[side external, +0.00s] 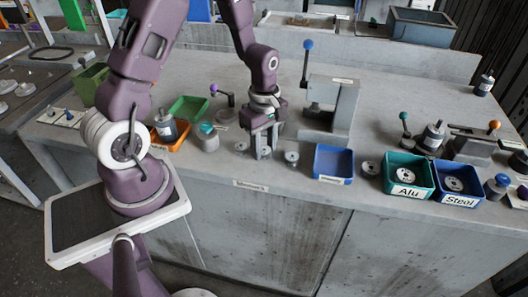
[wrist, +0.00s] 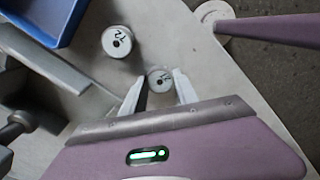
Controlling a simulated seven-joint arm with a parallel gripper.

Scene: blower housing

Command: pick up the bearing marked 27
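My gripper (wrist: 158,84) is open, its two fingers apart. A small round metal bearing (wrist: 160,79) with a dark centre hole shows between the fingertips in the wrist view, with a small gap to the fingers; its mark is too small to read. A second bearing (wrist: 117,41) stands just beyond the left finger, with a two-digit mark that I cannot read surely as 27. In the side view my gripper (side external: 263,153) points down at the bench, and the second bearing (side external: 291,157) stands just to its right. Another round part (side external: 241,147) stands to its left.
A blue bin (side external: 333,163) stands right of the bearings. Further right are a round part (side external: 369,168), a teal bin (side external: 407,178) labelled Alu and a blue bin (side external: 457,186) labelled Steel. A grey press (side external: 333,104) stands behind. The bench's front edge is close.

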